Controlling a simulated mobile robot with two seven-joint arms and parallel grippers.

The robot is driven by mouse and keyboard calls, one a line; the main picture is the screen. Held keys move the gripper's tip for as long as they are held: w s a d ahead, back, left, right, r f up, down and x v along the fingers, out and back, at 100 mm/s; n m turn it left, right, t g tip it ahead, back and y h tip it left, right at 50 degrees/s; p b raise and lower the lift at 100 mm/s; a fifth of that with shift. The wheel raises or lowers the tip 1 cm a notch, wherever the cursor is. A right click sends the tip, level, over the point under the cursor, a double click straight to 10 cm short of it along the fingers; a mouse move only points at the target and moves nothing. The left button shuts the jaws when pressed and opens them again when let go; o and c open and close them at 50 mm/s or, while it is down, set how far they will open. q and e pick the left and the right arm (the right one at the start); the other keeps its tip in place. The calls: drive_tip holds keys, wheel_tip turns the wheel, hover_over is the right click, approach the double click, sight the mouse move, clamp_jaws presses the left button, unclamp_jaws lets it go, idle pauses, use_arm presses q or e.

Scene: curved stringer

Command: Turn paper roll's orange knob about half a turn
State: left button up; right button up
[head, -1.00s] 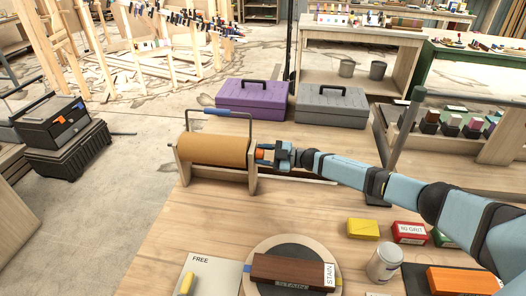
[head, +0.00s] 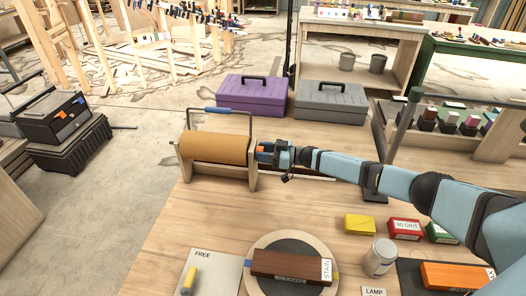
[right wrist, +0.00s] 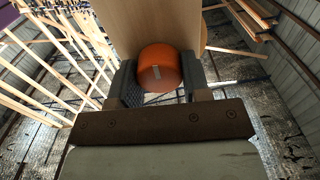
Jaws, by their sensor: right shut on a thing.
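The brown paper roll (head: 215,148) sits in a wooden stand (head: 252,176) near the far left edge of the table, with a metal bar with a blue grip over it. Its orange knob (head: 264,147) is at the right end of the stand, mostly covered by my right gripper (head: 268,152). In the right wrist view the orange knob (right wrist: 159,68) sits between the two dark fingers, with a pale mark on its face. My right gripper is shut on the knob. My left gripper is not in the head view.
A purple toolbox (head: 249,97) and a grey toolbox (head: 331,104) stand behind the roll. A round turntable (head: 256,262) with a dark brown block, yellow, red and green boxes and a tin (head: 380,257) are at the front. The middle of the table is clear.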

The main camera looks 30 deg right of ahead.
idle(0.5)
drive_tip(key=o, duration=0.9)
drive_tip(key=b+v, duration=0.2)
drive_tip(key=v, duration=1.1)
drive_tip(key=shift+s+d, duration=0.3)
